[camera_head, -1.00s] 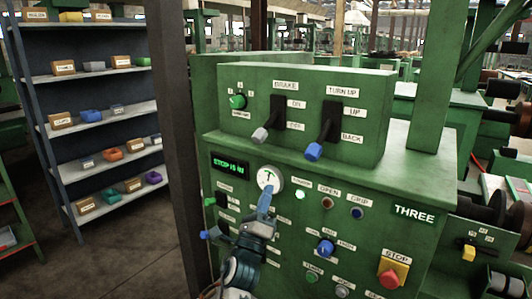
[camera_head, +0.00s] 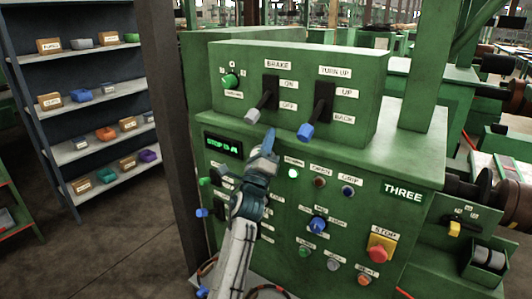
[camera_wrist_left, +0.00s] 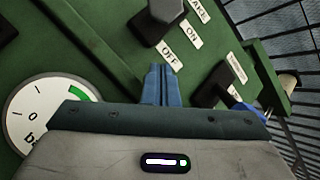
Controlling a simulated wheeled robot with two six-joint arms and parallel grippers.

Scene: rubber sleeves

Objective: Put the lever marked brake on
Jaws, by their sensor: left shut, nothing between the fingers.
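The brake lever (camera_head: 253,115) has a grey knob and sits in a black slot under the BRAKE label (camera_head: 278,64) on the green upper box. It hangs low, with its knob near the height of the OFF label (camera_head: 288,105), below the ON label (camera_head: 289,85). My left gripper (camera_head: 270,137) has blue fingertips, shut and empty, just below and to the right of the knob; I see no clear contact. In the left wrist view the shut fingers (camera_wrist_left: 155,82) point at the OFF label (camera_wrist_left: 170,56), beside part of the brake's black slot (camera_wrist_left: 150,22). My right gripper is out of view.
The TURN UP lever (camera_head: 305,130), with a blue knob, is close on the right. A round dial (camera_wrist_left: 42,118) shows at left in the wrist view. Below are several small knobs and a red stop button (camera_head: 381,248). A dark post (camera_head: 165,150) stands left of the cabinet.

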